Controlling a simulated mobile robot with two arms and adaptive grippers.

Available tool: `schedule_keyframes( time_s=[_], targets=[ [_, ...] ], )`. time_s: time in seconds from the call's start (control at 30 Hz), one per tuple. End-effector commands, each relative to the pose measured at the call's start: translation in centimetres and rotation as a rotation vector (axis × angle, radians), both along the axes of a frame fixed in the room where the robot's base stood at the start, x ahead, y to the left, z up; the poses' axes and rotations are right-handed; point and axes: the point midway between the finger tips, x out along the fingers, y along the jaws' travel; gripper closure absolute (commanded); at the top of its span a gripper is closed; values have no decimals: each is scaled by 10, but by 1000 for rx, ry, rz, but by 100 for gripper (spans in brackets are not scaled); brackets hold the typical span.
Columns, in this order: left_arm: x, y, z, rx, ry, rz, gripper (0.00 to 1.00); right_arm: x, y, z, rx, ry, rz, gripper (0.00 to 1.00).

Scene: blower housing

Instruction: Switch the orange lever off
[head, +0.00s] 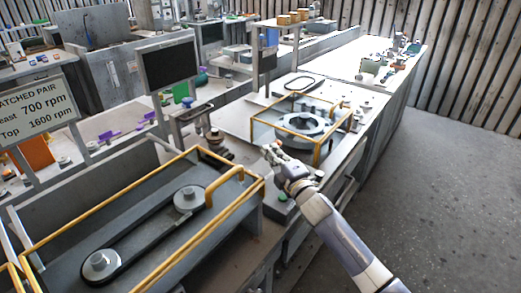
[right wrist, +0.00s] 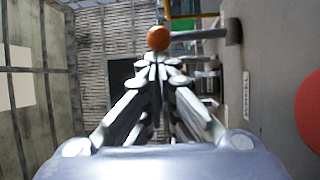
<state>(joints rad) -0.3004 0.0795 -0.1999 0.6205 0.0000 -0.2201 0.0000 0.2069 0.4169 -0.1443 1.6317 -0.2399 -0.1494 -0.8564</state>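The lever's orange ball knob (right wrist: 158,38) shows at the top of the right wrist view, on a grey rod (right wrist: 200,34) running right to a grey pivot. My right gripper (right wrist: 158,72) has its fingers drawn together, with the tips just below the knob in the picture. Nothing shows between them, and I cannot tell whether they touch the knob. In the head view my right gripper (head: 274,155) is at the front edge of the bench, beside the yellow-framed guard; the lever is mostly hidden there. My left gripper is not in view.
A yellow-framed guard (head: 322,152) stands around a round grey housing (head: 304,122) just beyond my gripper. A box with a green button (head: 283,197) is below it. A large red round part (right wrist: 312,110) is at the right wrist view's right edge. The floor at right is clear.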

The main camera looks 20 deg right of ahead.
Motion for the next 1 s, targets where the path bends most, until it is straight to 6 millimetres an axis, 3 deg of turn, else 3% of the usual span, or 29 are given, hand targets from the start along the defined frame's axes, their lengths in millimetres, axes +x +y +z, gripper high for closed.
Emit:
schedule_keyframes(
  time_s=[1.0],
  targets=[
    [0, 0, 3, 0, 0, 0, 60, -8, -8, -3, -1, 3, -6, 100]
  ],
)
